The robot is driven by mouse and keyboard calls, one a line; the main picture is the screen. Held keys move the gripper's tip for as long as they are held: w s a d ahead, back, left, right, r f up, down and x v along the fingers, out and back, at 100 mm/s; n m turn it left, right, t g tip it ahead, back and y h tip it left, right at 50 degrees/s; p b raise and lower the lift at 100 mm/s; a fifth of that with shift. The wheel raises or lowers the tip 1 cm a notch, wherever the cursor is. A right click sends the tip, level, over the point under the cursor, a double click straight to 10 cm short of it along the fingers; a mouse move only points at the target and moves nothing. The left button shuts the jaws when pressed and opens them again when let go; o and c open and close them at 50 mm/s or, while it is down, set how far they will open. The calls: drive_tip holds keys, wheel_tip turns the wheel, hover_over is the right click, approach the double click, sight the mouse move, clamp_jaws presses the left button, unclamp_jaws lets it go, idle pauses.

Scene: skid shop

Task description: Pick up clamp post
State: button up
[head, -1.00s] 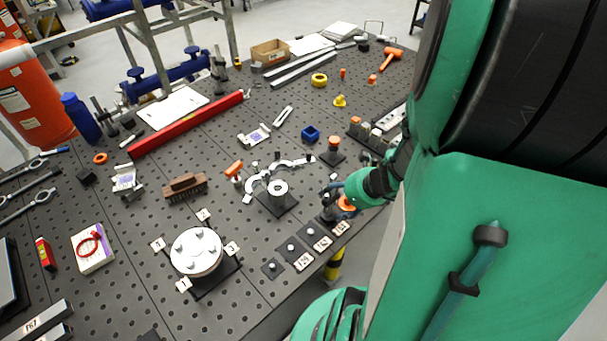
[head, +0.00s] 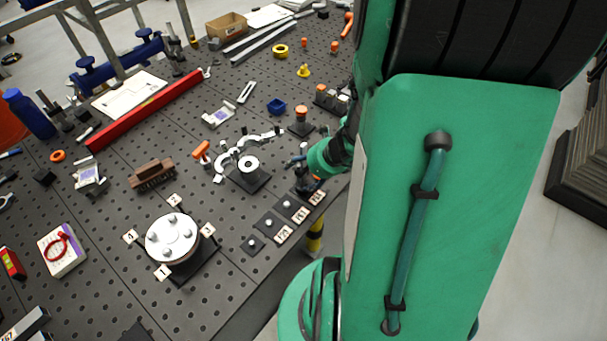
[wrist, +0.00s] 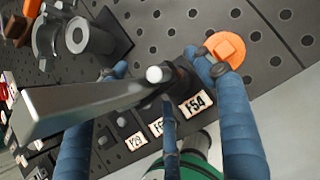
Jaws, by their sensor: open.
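A dark grey bar-like post (wrist: 95,100), which I take to be the clamp post, reaches toward the camera in the wrist view, with a round white tip (wrist: 154,74) beside it. My gripper (wrist: 158,66) is open, with one blue finger on each side of the post. I cannot tell whether either finger touches it. An orange knob (wrist: 226,50) sits by the right fingertip. In the head view my gripper (head: 304,172) is low at the table's near right edge, and my arm partly hides this spot.
Labelled plates with pins (head: 270,223) line the table edge beside my gripper. A round grey fixture (head: 249,164) on a black base and an orange-topped post (head: 301,122) stand close by. A numbered flange (head: 172,238) is farther left.

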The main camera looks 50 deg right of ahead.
drive_tip(key=shift+c, duration=0.5)
clamp_jaws()
